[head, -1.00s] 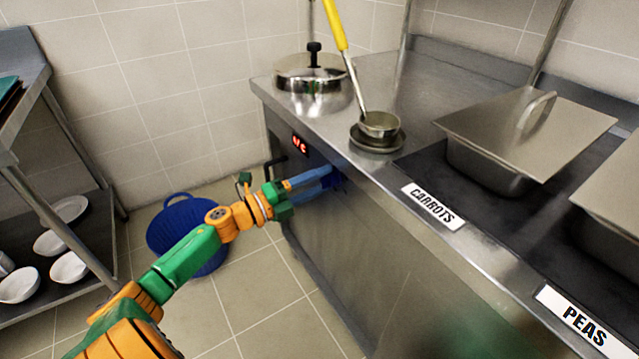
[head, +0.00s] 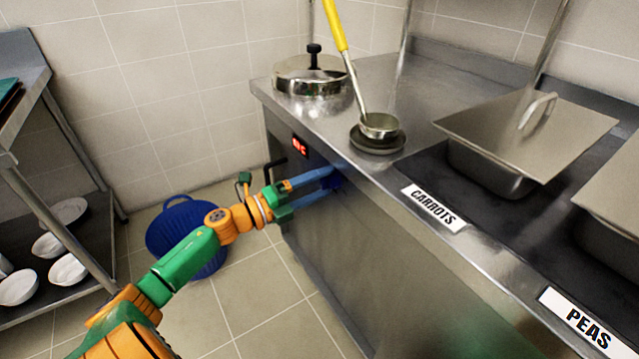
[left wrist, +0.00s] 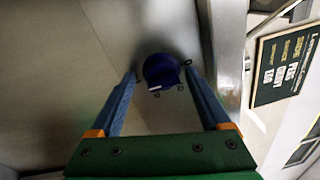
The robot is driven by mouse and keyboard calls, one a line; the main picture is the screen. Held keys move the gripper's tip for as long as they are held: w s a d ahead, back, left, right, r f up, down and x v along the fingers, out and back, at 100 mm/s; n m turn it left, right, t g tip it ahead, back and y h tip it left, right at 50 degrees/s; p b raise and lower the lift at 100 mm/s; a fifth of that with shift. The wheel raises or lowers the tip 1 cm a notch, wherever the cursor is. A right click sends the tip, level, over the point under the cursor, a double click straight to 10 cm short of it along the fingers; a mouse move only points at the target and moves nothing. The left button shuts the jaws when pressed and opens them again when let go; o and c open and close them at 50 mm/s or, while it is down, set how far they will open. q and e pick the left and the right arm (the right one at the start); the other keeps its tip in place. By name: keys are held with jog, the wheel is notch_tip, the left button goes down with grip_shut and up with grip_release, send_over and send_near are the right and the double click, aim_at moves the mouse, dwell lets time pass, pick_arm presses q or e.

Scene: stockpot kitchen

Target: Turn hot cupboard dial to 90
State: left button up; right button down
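The hot cupboard dial (head: 337,180) is a dark blue knob on the front panel of the steel counter, just under the top edge. In the left wrist view the dial (left wrist: 161,70) is round, with a small white mark at its lower left and small dark marks around it. My left gripper (head: 328,182) has its long blue fingers open at the dial. In the left wrist view the fingertips stand on both sides of the dial, with gaps visible. A red lit display (head: 300,146) is left of the dial; its digits are too small to read. My right gripper is not in view.
The counter top (head: 390,75) carries a lidded pot (head: 310,76), a ladle (head: 378,127) with a yellow handle, and lidded pans behind CARROTS and PEAS labels. A blue basket (head: 180,222) stands on the floor. A shelf with white bowls (head: 68,269) is at left.

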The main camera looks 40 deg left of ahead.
pick_arm(q)
jog(key=v, duration=0.7)
jog(key=shift+p, duration=0.3)
jog(key=shift+a+f, duration=0.1)
